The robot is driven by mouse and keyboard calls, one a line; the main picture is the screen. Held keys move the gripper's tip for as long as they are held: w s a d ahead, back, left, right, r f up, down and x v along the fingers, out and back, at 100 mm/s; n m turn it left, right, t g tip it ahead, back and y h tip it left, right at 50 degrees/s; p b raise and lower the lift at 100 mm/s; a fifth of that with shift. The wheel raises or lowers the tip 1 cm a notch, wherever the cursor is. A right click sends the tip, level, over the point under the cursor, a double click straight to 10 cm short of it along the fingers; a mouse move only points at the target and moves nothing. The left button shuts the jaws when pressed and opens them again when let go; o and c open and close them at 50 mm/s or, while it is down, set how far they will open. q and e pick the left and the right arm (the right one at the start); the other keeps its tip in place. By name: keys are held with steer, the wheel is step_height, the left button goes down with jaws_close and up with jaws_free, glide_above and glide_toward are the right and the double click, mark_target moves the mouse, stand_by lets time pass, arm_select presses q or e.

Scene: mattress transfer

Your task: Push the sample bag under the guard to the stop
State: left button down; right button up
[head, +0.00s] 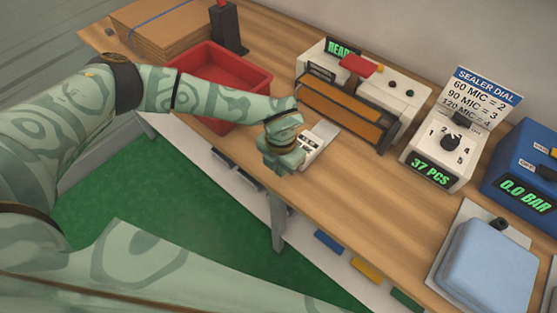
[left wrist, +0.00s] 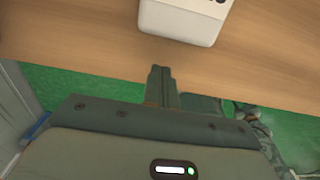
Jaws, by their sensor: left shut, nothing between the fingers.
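The sealer (head: 394,112) stands at the back of the bench in the head view, with an amber-brown, dark-framed guard (head: 345,107) along its front. My left gripper (head: 297,157) is at the bench's front edge, in front of the sealer and apart from the guard. In the left wrist view its fingers (left wrist: 160,82) are shut and empty at the bench edge. A small pale piece (head: 319,139) with dark marks lies just beyond the gripper; I cannot tell what it is. I cannot make out the sample bag or the stop. My right gripper is out of view.
A red tray (head: 256,79) and stacked cardboard (head: 150,28) are at left. A dial box (head: 430,165), blue pressure unit (head: 525,165) and light-blue pad (head: 485,265) are at right. A white housing (left wrist: 180,22) stands ahead of the fingers in the wrist view.

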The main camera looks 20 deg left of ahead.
mark_target(313, 135)
arm_select(q)
steer(key=shift+w+d, duration=0.25)
steer(key=shift+w, duration=0.3)
steer(key=shift+w+d, duration=0.2)
steer(key=shift+w, duration=0.35)
steer(key=shift+w+d+r, duration=0.1)
steer(key=shift+w+d, duration=0.05)
steer(key=shift+w, duration=0.2)
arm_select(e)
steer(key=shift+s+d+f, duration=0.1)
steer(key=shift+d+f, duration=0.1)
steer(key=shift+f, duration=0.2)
arm_select(q)
steer(key=shift+b, duration=0.3)
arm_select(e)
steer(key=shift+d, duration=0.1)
